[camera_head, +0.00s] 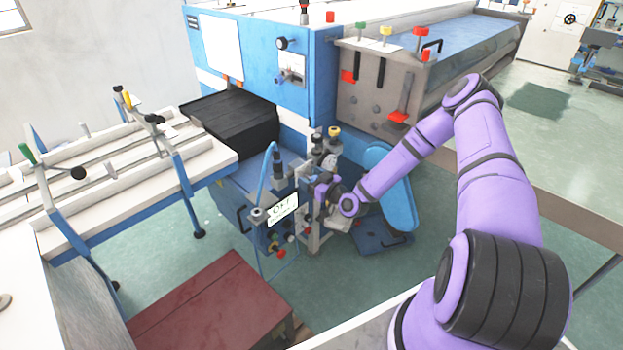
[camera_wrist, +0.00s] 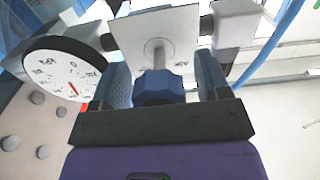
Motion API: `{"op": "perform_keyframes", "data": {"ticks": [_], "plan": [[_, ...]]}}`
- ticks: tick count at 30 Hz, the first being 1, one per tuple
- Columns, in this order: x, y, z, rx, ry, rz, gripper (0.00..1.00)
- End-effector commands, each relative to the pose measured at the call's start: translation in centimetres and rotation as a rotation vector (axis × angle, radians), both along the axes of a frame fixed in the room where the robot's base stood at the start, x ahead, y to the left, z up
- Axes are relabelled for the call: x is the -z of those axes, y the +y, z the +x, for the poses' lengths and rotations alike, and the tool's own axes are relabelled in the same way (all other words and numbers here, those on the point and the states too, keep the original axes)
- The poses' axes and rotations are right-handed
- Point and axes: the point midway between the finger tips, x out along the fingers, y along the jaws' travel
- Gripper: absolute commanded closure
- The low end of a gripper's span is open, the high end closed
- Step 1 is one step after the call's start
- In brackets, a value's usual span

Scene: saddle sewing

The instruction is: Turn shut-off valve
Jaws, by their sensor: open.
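The valve's blue knob (camera_wrist: 160,90) sits on a metal stem in front of a pale plate (camera_wrist: 185,30) in the wrist view. My gripper (camera_wrist: 162,68) is open, with one finger on each side of the knob. A narrow gap shows at each side of the knob, so the fingers do not look closed on it. In the head view my gripper (camera_head: 320,190) reaches into the valve and pipe cluster from the right, behind a white sign reading OFF (camera_head: 283,208). The knob cannot be made out there.
A round dial gauge (camera_wrist: 65,82) with a red needle is close to the left finger. A blue hose (camera_wrist: 272,45) runs at the right. In the head view, a blue machine (camera_head: 260,70) stands behind the cluster and a dark red box (camera_head: 215,305) in front.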

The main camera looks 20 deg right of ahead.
Motion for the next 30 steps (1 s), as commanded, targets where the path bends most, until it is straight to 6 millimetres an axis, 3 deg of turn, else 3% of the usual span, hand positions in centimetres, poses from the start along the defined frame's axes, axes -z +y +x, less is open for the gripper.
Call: {"op": "perform_keyframes", "data": {"ticks": [1, 6, 8, 20, 30], "plan": [[0.00, 0.01, -0.01, 0.000, 0.000, 0.000, 0.31], [0.00, 0.00, -0.02, 0.000, 0.000, 0.000, 0.70], [0.00, 0.00, -0.02, 0.000, 0.000, 0.000, 0.80], [0.02, -0.03, -0.03, 0.000, 0.024, 0.063, 0.80], [0.04, -0.12, 0.01, 0.000, 0.115, 0.306, 0.80]]}}
